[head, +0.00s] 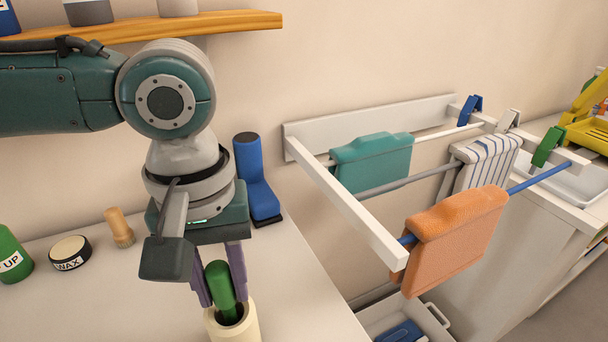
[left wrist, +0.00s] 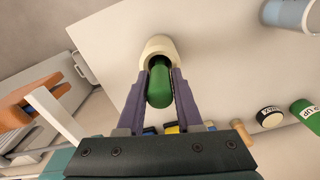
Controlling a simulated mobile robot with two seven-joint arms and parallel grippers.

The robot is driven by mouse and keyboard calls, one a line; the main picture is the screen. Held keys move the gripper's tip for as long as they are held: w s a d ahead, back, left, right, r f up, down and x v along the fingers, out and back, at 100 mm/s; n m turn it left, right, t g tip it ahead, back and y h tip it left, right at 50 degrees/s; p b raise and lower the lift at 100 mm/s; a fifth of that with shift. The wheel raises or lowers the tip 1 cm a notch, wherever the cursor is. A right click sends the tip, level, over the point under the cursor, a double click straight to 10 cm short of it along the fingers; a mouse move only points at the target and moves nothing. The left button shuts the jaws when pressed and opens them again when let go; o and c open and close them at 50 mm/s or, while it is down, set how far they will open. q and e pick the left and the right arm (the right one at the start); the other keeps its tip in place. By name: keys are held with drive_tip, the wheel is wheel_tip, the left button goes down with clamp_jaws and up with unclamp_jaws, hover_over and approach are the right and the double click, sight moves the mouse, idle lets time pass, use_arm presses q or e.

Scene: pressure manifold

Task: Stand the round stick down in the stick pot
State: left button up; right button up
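The round stick (head: 219,283) is green with a rounded top and stands about upright, its lower end in the mouth of the cream stick pot (head: 247,327) at the table's front. My left gripper (head: 222,296) points down over the pot with its purple fingers on either side of the stick, apparently shut on it. The left wrist view shows the stick (left wrist: 159,88) between the fingertips (left wrist: 163,76) and the pot's rim (left wrist: 158,44) around its far end. The stick's bottom is hidden inside the pot. My right gripper is not in view.
A blue boot-like object (head: 252,178) stands behind the gripper. A wax tin (head: 70,253), a brush (head: 119,228) and a green bottle (head: 12,258) stand at left. A wall drying rack (head: 350,205) with cloths juts out at right. A wooden shelf (head: 230,22) is above.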

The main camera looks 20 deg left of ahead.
use_arm(q)
drive_tip(key=o, duration=0.4)
drive_tip(key=shift+o, duration=0.2)
wheel_tip(320, 180, up, 10)
drive_tip(key=shift+p, duration=0.4)
